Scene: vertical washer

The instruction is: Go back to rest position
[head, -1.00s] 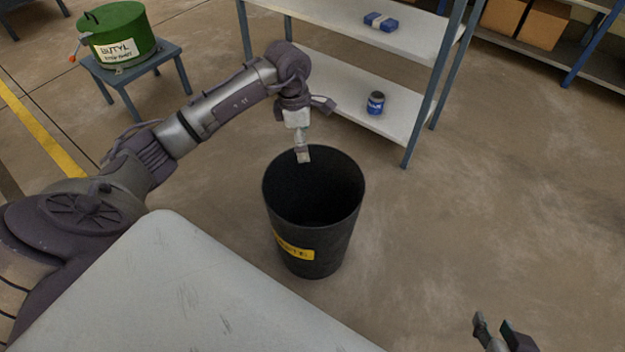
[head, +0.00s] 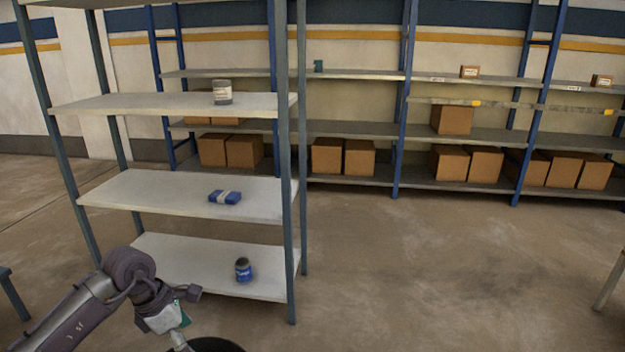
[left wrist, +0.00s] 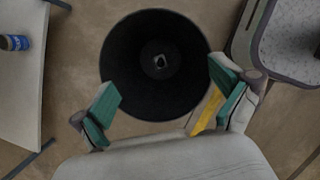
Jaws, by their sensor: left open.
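My left gripper (left wrist: 163,92) is open in the left wrist view, its two green-padded fingers spread apart with nothing between them. It hangs over the black bin (left wrist: 115,62). A small dark and light item (left wrist: 160,62) shows at the bottom of the bin, too small to identify. In the head view my left arm comes in at the bottom left, with the left gripper (head: 178,338) partly cut off at the lower edge. Only the rim of the bin (head: 215,345) shows there. My right gripper is outside both current views.
A grey shelf unit (head: 140,195) stands close ahead, holding a grey can (head: 222,92), a blue packet (head: 224,197) and a blue jar (head: 243,270). Blue-framed racks with cardboard boxes (head: 450,118) line the back wall. The floor (head: 430,270) at the right is open.

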